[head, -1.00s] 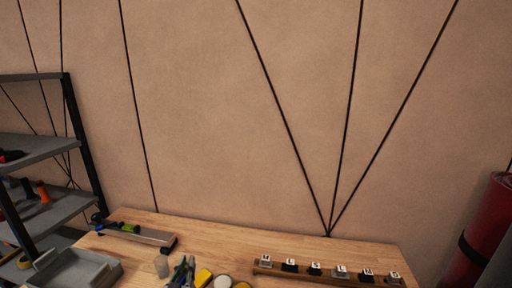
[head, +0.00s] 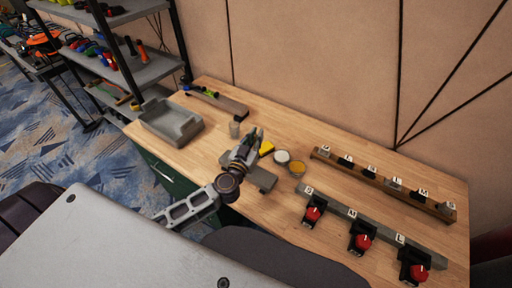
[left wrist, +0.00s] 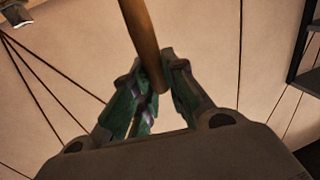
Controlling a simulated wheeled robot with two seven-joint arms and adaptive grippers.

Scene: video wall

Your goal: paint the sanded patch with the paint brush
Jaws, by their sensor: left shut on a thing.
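My left gripper (head: 250,140) is over the wooden workbench (head: 215,92). In the left wrist view its green-padded fingers (left wrist: 157,88) are shut on a brown wooden handle (left wrist: 142,40), which looks like that of the paint brush. The bristles are out of that view, and I cannot make out the brush in the head view. A tub with a white top (head: 282,157) and one with a yellow-orange top (head: 297,168) stand right of the gripper. A grey block (head: 263,179) lies beneath it. I cannot pick out a sanded patch. My right gripper is not in view.
A grey tray (head: 172,122) and a small cup (head: 234,130) stand left of the gripper. A yellow item (head: 266,148) lies beside it. A wooden rack (head: 380,180) with lettered blocks and a grey strip (head: 365,225) with red-knobbed devices fill the right. Shelves (head: 125,55) stand behind left.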

